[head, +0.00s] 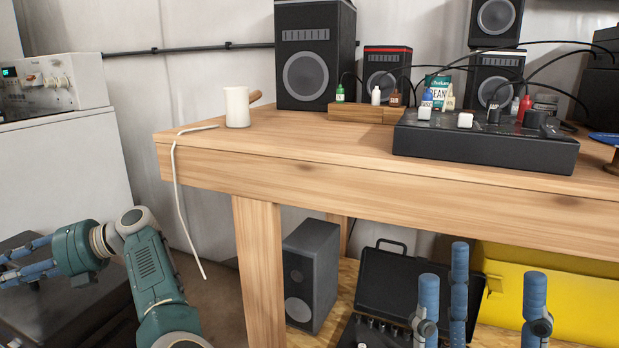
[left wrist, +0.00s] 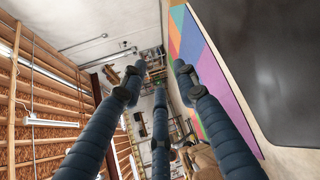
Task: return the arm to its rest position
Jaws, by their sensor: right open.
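My left arm (head: 155,275) comes in at the lower left of the head view, bent. Its gripper (head: 10,264) points left, with its blue fingers cut off by the picture's edge. In the left wrist view, the left gripper (left wrist: 158,85) has its three dark blue fingers spread, with nothing between them. My right gripper (head: 482,276) stands at the lower right of the head view, fingers up and apart, empty, in front of the wooden table (head: 340,180). The rest of the right arm is hidden below the picture.
A white mug (head: 237,107) and a white cable (head: 180,205) are at the table's left end. A black mixer (head: 485,145) sits near the front edge. A speaker (head: 311,275), an open black case (head: 385,285) and a yellow case (head: 570,300) are below. A grey cabinet (head: 70,175) stands left.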

